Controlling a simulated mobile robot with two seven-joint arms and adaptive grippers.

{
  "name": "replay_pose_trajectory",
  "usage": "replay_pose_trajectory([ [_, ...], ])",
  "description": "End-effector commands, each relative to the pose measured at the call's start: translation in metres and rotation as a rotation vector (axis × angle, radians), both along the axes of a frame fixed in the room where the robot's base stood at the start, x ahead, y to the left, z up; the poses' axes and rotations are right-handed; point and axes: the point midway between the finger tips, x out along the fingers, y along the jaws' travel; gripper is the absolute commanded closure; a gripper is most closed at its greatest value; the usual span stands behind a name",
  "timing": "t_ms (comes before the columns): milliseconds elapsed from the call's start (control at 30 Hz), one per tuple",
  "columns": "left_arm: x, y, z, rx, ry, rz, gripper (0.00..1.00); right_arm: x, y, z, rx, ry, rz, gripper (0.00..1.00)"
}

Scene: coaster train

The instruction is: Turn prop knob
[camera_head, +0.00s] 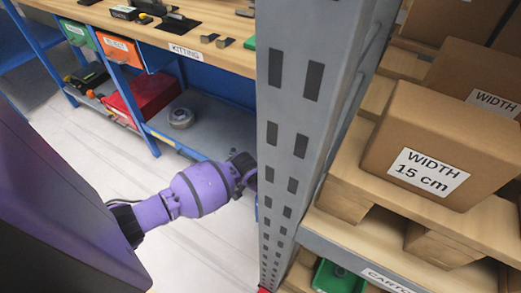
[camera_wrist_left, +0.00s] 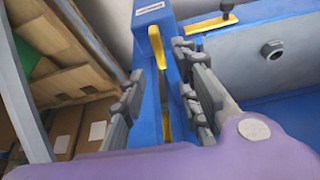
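In the head view my purple left arm reaches in from the left, and its dark gripper end passes behind the grey post, so the fingers are hidden there. In the left wrist view my left gripper (camera_wrist_left: 160,75) is open, its two grey fingers apart. Between and beyond them stands a blue upright (camera_wrist_left: 146,45) with a yellow strip (camera_wrist_left: 157,48); I cannot tell whether the fingers touch it. At the top, a dark knob (camera_wrist_left: 228,8) sits by a yellow bar (camera_wrist_left: 206,23). I cannot tell whether it is the prop knob. My right gripper is not in view.
A grey perforated post (camera_head: 286,150) stands close beside the arm. Right of it, shelves hold a carton (camera_head: 440,135) labelled "WIDTH 15 cm". A workbench (camera_head: 215,55) marked "KITTING" stands behind, with a red box (camera_head: 140,95) underneath. The pale floor (camera_head: 75,140) is clear.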

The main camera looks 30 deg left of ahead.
Motion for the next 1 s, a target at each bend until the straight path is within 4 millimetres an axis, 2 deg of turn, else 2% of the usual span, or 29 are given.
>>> replay_pose_trajectory([
  [200,-0.014,0.0,0.035,-0.001,-0.001,0.0,0.7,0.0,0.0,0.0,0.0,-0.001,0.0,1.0],
  [333,-0.019,0.0,0.046,0.0,0.0,0.0,0.7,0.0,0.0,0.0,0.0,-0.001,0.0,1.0],
  [500,-0.021,0.0,0.05,0.0,0.001,0.001,0.7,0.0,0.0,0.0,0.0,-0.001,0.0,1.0],
  [1000,-0.024,-0.001,0.048,-0.002,0.002,-0.002,0.7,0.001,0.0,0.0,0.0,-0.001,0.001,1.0],
])
